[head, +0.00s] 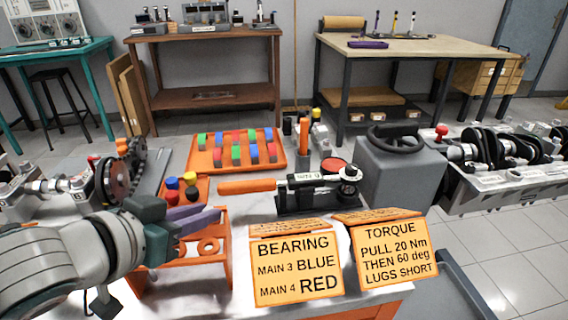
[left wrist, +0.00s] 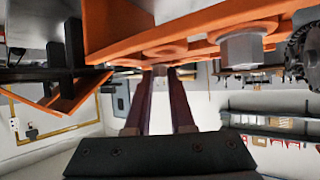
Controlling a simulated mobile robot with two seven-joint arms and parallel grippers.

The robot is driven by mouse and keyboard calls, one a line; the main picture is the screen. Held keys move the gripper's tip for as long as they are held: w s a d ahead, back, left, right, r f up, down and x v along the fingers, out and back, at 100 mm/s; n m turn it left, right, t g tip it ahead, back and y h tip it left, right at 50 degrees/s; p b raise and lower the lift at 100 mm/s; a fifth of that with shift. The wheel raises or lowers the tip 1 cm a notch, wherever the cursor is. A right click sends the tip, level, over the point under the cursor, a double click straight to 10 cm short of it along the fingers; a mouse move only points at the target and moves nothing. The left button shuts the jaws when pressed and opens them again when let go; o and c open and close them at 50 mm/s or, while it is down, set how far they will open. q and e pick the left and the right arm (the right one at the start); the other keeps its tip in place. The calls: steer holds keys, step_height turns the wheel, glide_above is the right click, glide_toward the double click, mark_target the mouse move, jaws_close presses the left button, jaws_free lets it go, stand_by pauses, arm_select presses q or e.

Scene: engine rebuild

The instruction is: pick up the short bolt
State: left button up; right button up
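My left gripper (head: 214,217) reaches in from the left at the orange rack (head: 221,262), its purple fingers level with the rack's upper part. In the left wrist view the two dark fingers (left wrist: 160,78) are apart with a clear gap, their tips just below the orange rack plate (left wrist: 200,35). A small grey bolt end (left wrist: 161,70) shows between the fingertips; I cannot tell whether they touch it. A larger grey hex bolt (left wrist: 242,48) sits in the plate to its right. I cannot tell by length which is the short bolt. My right gripper is out of view.
An orange tray of coloured blocks (head: 204,160) stands behind. A torque wrench with an orange handle (head: 250,187) lies in a black stand right of the rack. Two orange signs (head: 297,270) stand in front. A grey block (head: 400,175) stands further right.

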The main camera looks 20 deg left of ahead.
arm_select(q)
jaws_close()
steer(key=shift+r, duration=0.1)
stand_by(0.3)
step_height(320, 180, up, 20)
steer(key=p, duration=0.6)
